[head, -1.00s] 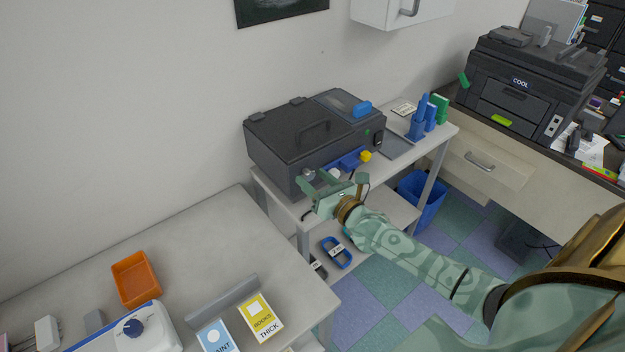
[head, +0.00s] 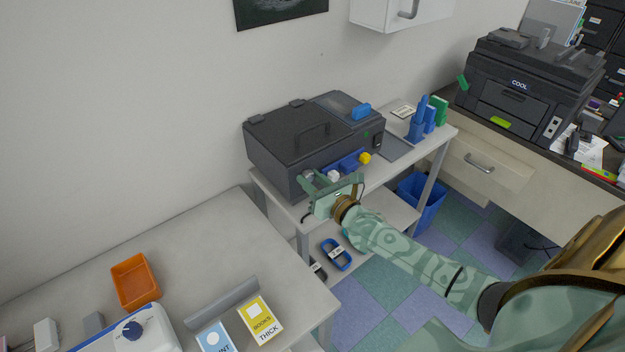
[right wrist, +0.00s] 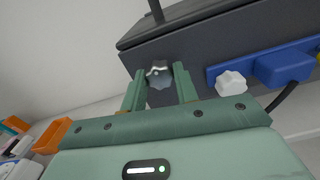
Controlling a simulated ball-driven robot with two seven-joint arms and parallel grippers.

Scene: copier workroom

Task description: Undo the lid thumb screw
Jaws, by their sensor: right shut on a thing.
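The black lidded machine (head: 290,140) stands on the narrow table against the wall, its lid (head: 296,124) down. A grey lobed thumb screw (right wrist: 158,76) sits on its front face in the right wrist view. My right gripper (right wrist: 159,84) has one finger on each side of this screw and is shut on it. In the head view the right gripper (head: 318,181) is at the machine's lower front left, and its fingers partly cover the screw. A white lobed knob (right wrist: 231,83) is to the right of the fingers, by the blue bar. My left gripper is not in view.
A blue block (head: 350,161) and yellow knob (head: 365,158) are on the machine's front, right of the gripper. Blue holders (head: 417,128) stand right of the machine. A near table (head: 190,255) holds an orange tray (head: 135,281). A blue bin (head: 422,198) is below.

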